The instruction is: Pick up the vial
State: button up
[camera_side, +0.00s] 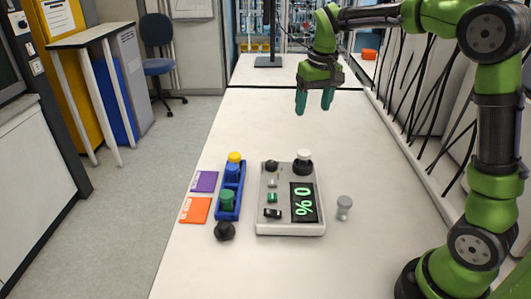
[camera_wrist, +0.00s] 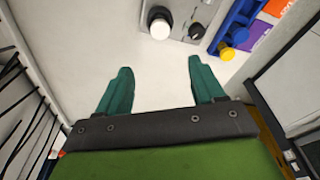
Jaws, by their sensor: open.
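A small grey, capped piece that looks like a vial (camera_side: 344,207) stands alone on the white table, right of the reactor unit; I cannot make it out in the wrist view. A blue rack (camera_side: 239,198) left of the unit holds yellow, blue and green capped pieces that may also be vials. My gripper (camera_side: 314,101) is open and empty, pointing down well above the far part of the table, behind the unit. In the wrist view its two green fingers (camera_wrist: 160,68) are spread with bare table between them.
The grey reactor unit (camera_side: 290,228) has a display reading 0% and a white-topped black socket (camera_side: 303,161). A black knob-like piece (camera_side: 225,231) and purple (camera_side: 204,182) and orange (camera_side: 195,210) cards lie at left.

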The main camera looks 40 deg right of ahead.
aim_at(304, 152)
jog(key=f, duration=0.5)
jog(key=w+f, duration=0.1)
jog(key=f, duration=0.5)
jog(key=w+f, duration=0.1)
jog(key=f, duration=0.4)
jog(key=shift+w+d+f, duration=0.1)
jog(key=shift+d+f, duration=0.2)
jog(key=shift+f, duration=0.1)
jog(key=shift+c, duration=0.3)
jog(key=c, duration=1.2)
jog(key=shift+o, duration=0.2)
jog(key=shift+r, duration=0.1)
jog(key=shift+r, duration=0.1)
